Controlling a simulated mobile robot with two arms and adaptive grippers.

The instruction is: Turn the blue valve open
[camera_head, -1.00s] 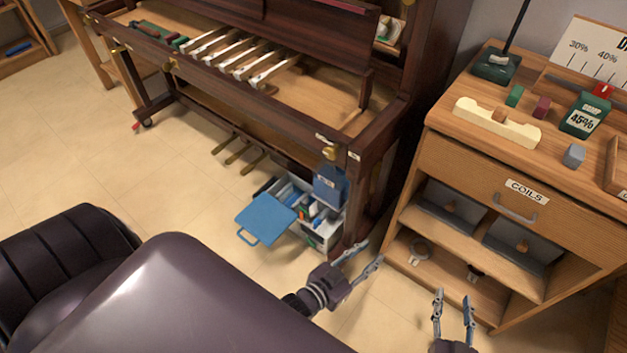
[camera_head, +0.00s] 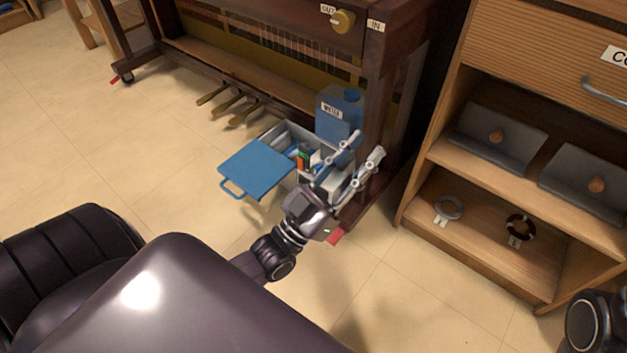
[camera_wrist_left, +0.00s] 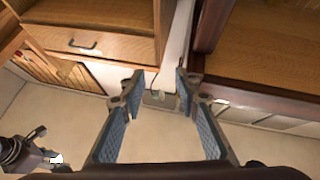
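I cannot make out a blue valve in either view. My left gripper (camera_head: 364,150) is open and empty, in front of the piano's right leg and the blue jug (camera_head: 338,118), overlapping them in the head view. In the left wrist view its two fingers (camera_wrist_left: 157,82) are spread, with a small greyish fitting (camera_wrist_left: 155,97) low on the pale wall between them, too small to identify. Part of my right arm (camera_head: 594,322) shows at the lower right of the head view. A dark part of it seems to show in the left wrist view (camera_wrist_left: 28,154), its fingers unclear.
A white toolbox (camera_head: 290,136) with a blue lid (camera_head: 256,167) stands below the piano (camera_head: 190,40). A brass knob (camera_head: 342,20) sits between OUT and IN labels. A wooden cabinet (camera_head: 420,172) with open shelves stands right. Floor in front is clear.

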